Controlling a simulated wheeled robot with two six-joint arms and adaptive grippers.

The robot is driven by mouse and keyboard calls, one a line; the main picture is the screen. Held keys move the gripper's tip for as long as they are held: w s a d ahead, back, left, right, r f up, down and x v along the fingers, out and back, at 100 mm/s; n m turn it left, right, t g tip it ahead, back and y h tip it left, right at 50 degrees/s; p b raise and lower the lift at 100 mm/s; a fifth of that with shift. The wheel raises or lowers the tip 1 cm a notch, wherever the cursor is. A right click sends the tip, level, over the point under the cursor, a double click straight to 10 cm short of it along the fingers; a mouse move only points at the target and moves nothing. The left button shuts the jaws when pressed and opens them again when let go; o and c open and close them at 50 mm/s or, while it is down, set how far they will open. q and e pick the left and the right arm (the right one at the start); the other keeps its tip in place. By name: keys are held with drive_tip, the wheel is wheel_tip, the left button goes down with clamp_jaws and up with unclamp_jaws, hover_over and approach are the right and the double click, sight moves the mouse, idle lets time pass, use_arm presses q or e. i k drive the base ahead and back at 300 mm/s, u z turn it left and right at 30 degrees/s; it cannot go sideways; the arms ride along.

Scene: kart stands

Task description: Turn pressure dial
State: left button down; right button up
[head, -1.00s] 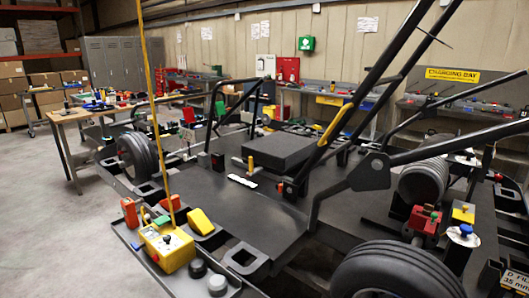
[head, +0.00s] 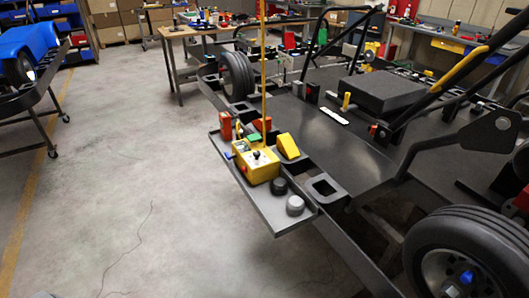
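A yellow box (head: 257,168) with a small dark knob (head: 256,154) and a light top panel sits on a dark side tray (head: 265,205) of the kart stand. I cannot tell for sure that this knob is the pressure dial; no marking on it is readable. A tall thin yellow pole (head: 263,70) rises at the box. Neither of my grippers is in view.
On the tray are red blocks (head: 226,125), a yellow wedge (head: 288,146), a black round knob (head: 278,186) and a grey one (head: 295,205). A kart wheel (head: 470,262) stands at right. The concrete floor (head: 130,190) left of the tray is clear.

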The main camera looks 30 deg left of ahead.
sight(256, 153)
drive_tip(key=k, duration=1.2)
drive_tip(key=u, duration=0.7)
drive_tip(key=i, duration=0.9)
drive_tip(key=u, duration=0.15)
